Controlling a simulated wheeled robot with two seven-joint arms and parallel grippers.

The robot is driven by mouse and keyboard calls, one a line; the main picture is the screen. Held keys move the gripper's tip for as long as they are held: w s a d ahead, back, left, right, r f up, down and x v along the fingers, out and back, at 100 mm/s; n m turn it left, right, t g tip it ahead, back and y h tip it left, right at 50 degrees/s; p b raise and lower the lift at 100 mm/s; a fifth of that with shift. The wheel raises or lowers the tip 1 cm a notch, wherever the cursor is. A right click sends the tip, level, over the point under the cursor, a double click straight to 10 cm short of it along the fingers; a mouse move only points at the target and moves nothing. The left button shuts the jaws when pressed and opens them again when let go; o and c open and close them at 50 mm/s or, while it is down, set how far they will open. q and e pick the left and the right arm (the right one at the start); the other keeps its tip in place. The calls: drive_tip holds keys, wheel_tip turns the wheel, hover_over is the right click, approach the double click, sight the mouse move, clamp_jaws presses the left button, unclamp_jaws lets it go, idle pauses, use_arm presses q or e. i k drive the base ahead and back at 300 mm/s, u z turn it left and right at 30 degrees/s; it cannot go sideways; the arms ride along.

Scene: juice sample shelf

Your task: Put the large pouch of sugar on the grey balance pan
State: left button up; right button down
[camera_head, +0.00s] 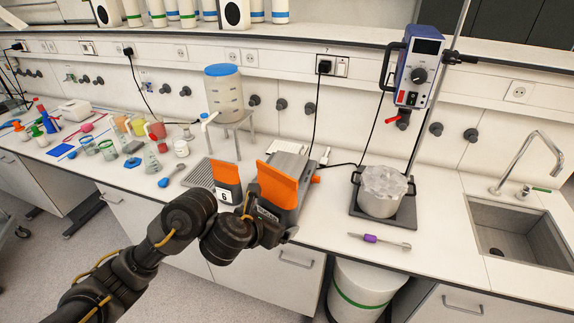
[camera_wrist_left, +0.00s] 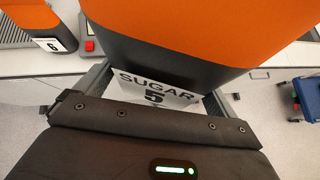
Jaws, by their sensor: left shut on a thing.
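An orange pouch with a dark lower part (camera_head: 280,182) is in my left gripper (camera_head: 262,206) at the front edge of the bench. In the left wrist view the pouch (camera_wrist_left: 190,30) fills the space between the fingers, with a white label reading SUGAR 5. A second, smaller-looking orange and dark pouch with the label 6 (camera_head: 227,175) stands upright to its left; it also shows in the left wrist view (camera_wrist_left: 30,12). A grey device (camera_head: 294,160) is behind the held pouch and partly hidden; I cannot tell whether the pouch touches it. My right gripper is out of view.
A grey ribbed tray (camera_head: 199,172) lies left of pouch 6. A water container (camera_head: 222,92) stands on a stand behind. A pot (camera_head: 380,190) and a purple-handled tool (camera_head: 375,239) are to the right, then a sink (camera_head: 510,225). Glassware crowds the left.

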sight(288, 163)
drive_tip(key=z, duration=0.1)
drive_tip(key=i, duration=1.25)
drive_tip(key=z, duration=0.5)
